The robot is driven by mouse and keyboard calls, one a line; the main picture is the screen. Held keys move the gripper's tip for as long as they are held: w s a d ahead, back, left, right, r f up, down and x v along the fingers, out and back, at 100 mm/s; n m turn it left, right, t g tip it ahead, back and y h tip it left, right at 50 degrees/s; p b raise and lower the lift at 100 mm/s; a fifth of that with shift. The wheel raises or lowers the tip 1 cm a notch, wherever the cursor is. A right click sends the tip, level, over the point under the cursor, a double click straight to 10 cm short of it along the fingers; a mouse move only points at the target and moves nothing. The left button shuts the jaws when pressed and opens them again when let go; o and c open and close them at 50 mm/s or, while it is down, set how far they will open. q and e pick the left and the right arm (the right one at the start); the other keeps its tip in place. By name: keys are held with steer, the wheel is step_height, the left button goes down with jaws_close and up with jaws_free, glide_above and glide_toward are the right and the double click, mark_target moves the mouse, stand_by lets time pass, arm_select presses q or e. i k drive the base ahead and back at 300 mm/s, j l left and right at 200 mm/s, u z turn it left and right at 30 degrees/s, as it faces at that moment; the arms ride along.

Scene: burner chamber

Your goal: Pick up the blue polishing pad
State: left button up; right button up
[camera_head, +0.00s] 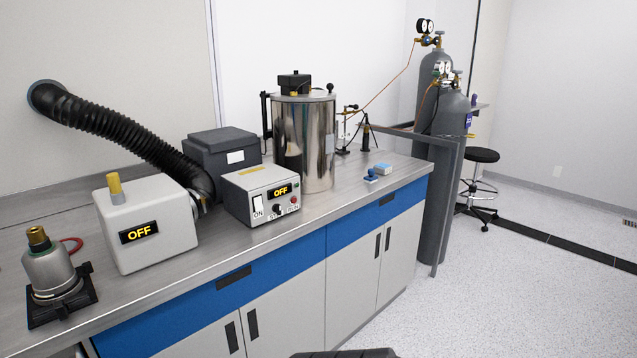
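Two small blue items lie close together on the steel counter (345,211), near its front edge and right of the metal cylinder. One is a darker blue piece (371,179) with a small raised part on top. The other is a light blue block (383,169) with a pale top, just behind and to the right. They are too small to tell for sure which is the polishing pad. Neither of my grippers shows in the head view.
The shiny cylinder (305,145), control box (265,196), white OFF box (146,224) and small burner (52,270) stand on the counter. Gas bottles (447,140) and a grey frame (447,205) stand at its right end. The floor in front is clear; a stool (481,180) stands behind.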

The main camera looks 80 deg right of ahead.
mark_target(372, 178)
steer(key=z, duration=2.9)
steer(key=i+l, duration=0.2)
steer(key=i+u, duration=0.05)
